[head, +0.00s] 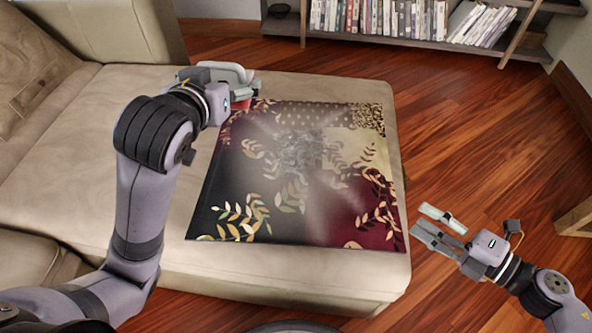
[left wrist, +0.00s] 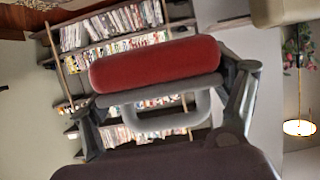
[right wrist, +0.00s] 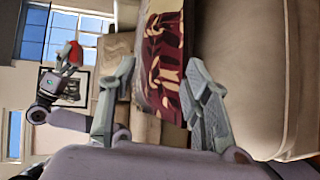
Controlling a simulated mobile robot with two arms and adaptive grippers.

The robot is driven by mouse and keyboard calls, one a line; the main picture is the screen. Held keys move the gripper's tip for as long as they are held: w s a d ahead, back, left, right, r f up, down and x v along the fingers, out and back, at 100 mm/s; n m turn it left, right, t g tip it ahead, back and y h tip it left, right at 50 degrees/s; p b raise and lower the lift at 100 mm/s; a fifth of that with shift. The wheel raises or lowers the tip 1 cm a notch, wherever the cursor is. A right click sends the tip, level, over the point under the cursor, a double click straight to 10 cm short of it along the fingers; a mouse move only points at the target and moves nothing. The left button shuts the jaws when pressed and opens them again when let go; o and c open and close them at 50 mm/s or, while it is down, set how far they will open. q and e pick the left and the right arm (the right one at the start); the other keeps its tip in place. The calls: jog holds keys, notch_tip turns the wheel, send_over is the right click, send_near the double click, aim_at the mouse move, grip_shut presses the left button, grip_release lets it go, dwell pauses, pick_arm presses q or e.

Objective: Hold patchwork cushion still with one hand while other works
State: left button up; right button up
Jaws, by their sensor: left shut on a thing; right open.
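The patchwork cushion (head: 320,185) lies flat on the beige ottoman, with leaf prints on black, maroon and cream patches. A grey fuzzy patch (head: 303,150) covers its middle. My left gripper (head: 235,85) is shut on a red, rounded thing with a grey loop handle (left wrist: 155,64), over the cushion's far left corner. Whether this thing touches the cushion I cannot tell. My right gripper (head: 424,224) is open and empty just off the cushion's near right side. In the right wrist view the cushion (right wrist: 163,60) shows between and beyond its fingers.
The beige ottoman (head: 130,85) adjoins a sofa (head: 25,75) on the left. A low bookshelf (head: 390,42) stands at the back. The wooden floor (head: 480,130) on the right is mostly clear, with a wooden furniture piece (head: 578,218) at the right edge.

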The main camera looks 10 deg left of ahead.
aim_at(395, 196)
pick_arm(q)
jog(key=shift+r, duration=0.3)
jog(key=shift+w+a+f, duration=0.1)
jog(key=shift+a, duration=0.05)
jog(key=shift+f, duration=0.15)
jog(key=shift+f+b, duration=0.45)
jog(key=shift+b, duration=0.1)
pick_arm(e)
jog(key=w, duration=0.1)
jog(key=w+f+h, duration=0.1)
jog(key=w+f+n, duration=0.1)
jog(key=shift+w+d, duration=0.1)
jog(key=shift+d, duration=0.25)
pick_arm(q)
jog(key=shift+r+p, duration=0.65)
pick_arm(e)
jog(key=x, duration=0.7)
pick_arm(q)
jog(key=shift+r, duration=0.15)
pick_arm(e)
jog(key=shift+x, duration=1)
grip_shut()
